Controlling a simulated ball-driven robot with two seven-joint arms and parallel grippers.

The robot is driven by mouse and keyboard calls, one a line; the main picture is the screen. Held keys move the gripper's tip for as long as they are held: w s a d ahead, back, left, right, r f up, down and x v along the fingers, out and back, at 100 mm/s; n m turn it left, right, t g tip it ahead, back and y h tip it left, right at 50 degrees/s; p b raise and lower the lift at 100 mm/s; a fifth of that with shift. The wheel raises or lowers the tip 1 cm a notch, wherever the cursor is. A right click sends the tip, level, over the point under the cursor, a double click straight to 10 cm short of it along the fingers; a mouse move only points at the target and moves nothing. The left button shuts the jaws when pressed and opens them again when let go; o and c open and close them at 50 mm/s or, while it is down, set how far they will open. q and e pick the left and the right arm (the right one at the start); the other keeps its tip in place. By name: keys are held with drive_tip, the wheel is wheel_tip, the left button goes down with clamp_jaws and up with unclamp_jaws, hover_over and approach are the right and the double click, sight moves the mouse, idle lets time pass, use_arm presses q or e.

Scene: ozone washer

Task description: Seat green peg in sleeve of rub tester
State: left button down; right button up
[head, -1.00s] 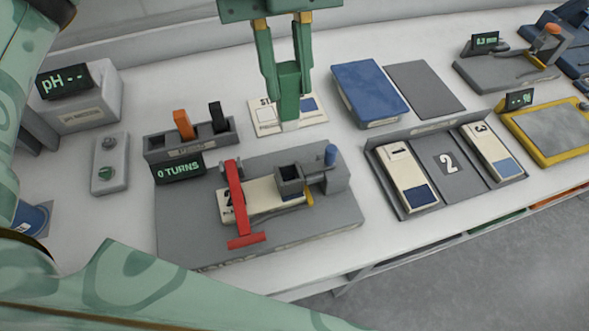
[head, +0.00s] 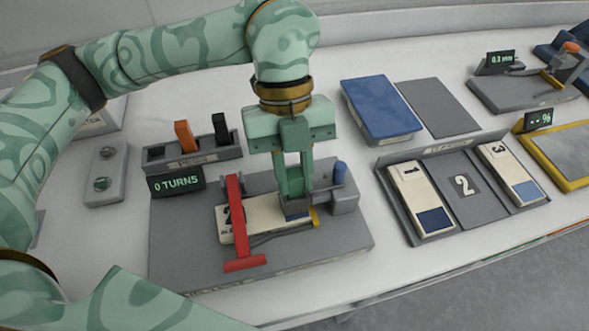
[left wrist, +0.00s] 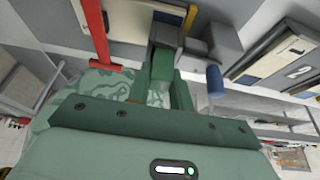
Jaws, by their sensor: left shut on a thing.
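The rub tester (head: 185,262) is a grey base with a red clamp bar (head: 236,215), a numbered cream card (head: 262,222) and a dark square sleeve (head: 296,210). My left gripper (head: 293,190) is shut on the green peg (head: 291,178) and points down right over the sleeve. The peg's lower end is at the sleeve's mouth or inside it; the fingers hide how deep. In the left wrist view the green peg (left wrist: 163,62) meets the grey sleeve (left wrist: 166,30) between the fingers. My right gripper is not in view.
A blue knob (head: 340,172) stands close right of the gripper. Behind is a grey rack with an orange peg (head: 184,135) and a black peg (head: 220,128). A tray (head: 462,190) with numbered cards lies to the right, and a blue book (head: 380,108) behind it.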

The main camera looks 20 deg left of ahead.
use_arm(q)
drive_tip(key=shift+f, duration=0.15)
drive_tip(key=c, duration=1.3)
unclamp_jaws()
drive_tip(key=shift+o, duration=0.2)
drive_tip(key=shift+r, duration=0.2)
drive_tip(key=p+v, duration=0.2)
drive_tip(key=v, duration=1)
drive_tip(key=shift+s+d, duration=0.1)
